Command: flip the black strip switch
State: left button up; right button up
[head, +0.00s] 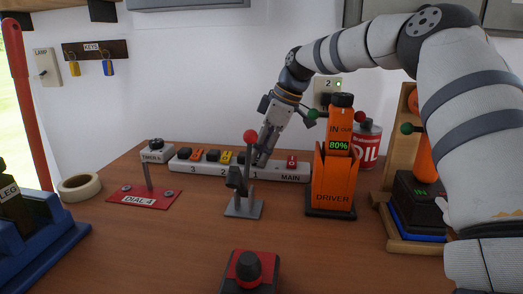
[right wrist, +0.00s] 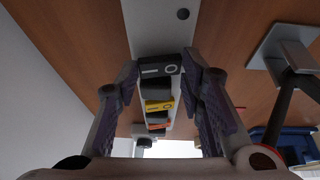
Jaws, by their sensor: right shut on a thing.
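The white power strip (head: 280,173) lies along the back of the bench, labelled 3, 2 and MAIN. In the right wrist view it (right wrist: 160,30) runs lengthwise between my fingers. The black strip switch (right wrist: 160,66), marked with a ring, is between the fingertips of my right gripper (right wrist: 160,77), which is shut on it. In the head view my right gripper (head: 264,154) reaches down onto the strip from above and hides this switch. A yellow switch (head: 225,157), an orange switch (head: 196,154) and a red MAIN switch (head: 291,161) sit along the strip. My left gripper is out of view.
A grey stand (head: 243,208) with a red-balled lever is just in front of the strip. The orange driver charger (head: 333,175) and an oil can (head: 367,145) stand to the right. The DIAL 4 plate (head: 145,197) is to the left. A red-and-black knob box (head: 250,272) is in front.

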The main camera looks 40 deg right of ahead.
jog(key=shift+r, duration=0.1)
jog(key=o, duration=1.2)
jog(key=shift+c, duration=0.2)
jog(key=shift+d, duration=0.1)
